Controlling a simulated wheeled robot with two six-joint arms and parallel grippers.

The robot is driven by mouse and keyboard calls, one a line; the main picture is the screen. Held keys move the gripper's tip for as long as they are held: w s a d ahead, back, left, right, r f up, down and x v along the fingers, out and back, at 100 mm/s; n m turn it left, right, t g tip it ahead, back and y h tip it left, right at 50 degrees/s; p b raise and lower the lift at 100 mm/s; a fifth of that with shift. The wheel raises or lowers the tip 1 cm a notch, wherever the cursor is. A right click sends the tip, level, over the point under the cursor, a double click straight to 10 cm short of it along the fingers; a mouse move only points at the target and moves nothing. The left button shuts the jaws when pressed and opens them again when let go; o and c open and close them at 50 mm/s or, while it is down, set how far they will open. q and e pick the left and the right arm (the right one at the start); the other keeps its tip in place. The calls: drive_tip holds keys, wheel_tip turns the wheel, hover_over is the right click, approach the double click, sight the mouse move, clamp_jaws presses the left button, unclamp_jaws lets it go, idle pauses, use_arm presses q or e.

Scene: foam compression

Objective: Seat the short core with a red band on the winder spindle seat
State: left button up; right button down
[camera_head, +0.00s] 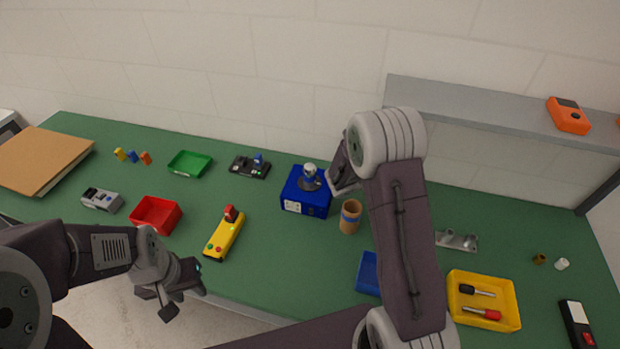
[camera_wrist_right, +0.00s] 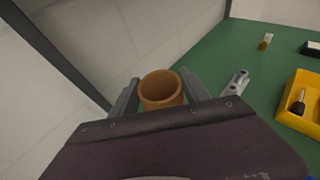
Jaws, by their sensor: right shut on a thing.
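A blue winder box (camera_head: 306,196) stands on the bench, with a metal spindle seat (camera_head: 310,178) on top that carries no core. My right gripper (camera_wrist_right: 162,92) is shut on a plain-looking brown hollow core (camera_wrist_right: 162,88), open end up, in the wrist view. My left gripper (camera_head: 184,292) is open and empty near the bench's front edge, clear of objects.
A yellow tray (camera_head: 484,280) with two tools and a metal bracket (camera_head: 456,241) lie right of my right arm. A blue tray (camera_head: 368,275) is partly behind that arm. A yellow control box (camera_head: 224,238) and red tray (camera_head: 157,215) are at left. A grey shelf (camera_head: 480,112) hangs behind.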

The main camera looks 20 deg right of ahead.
drive_tip(key=w+a+n+t+y, duration=0.3)
drive_tip(key=w+a+n+t, duration=0.2)
drive_tip(key=w+a, duration=0.3)
drive_tip(key=w+a+r+n+t+y+p, duration=0.1)
drive_tip(key=w+a+r+n+t+y, duration=0.15)
drive_tip(key=a+r, duration=0.4)
drive_tip(key=w+a+r+n+t+y+p, duration=0.2)
drive_tip(key=w+a+r+n+y, duration=0.15)
drive_tip(key=a, duration=0.55)
drive_tip(key=shift+g, duration=0.35)
drive_tip(key=f+b, duration=0.4)
drive_tip(key=shift+w+d+f, duration=0.15)
drive_tip(key=shift+d+f, duration=0.05)
drive_tip(key=shift+f, duration=0.1)
drive_tip(key=shift+b, duration=0.5)
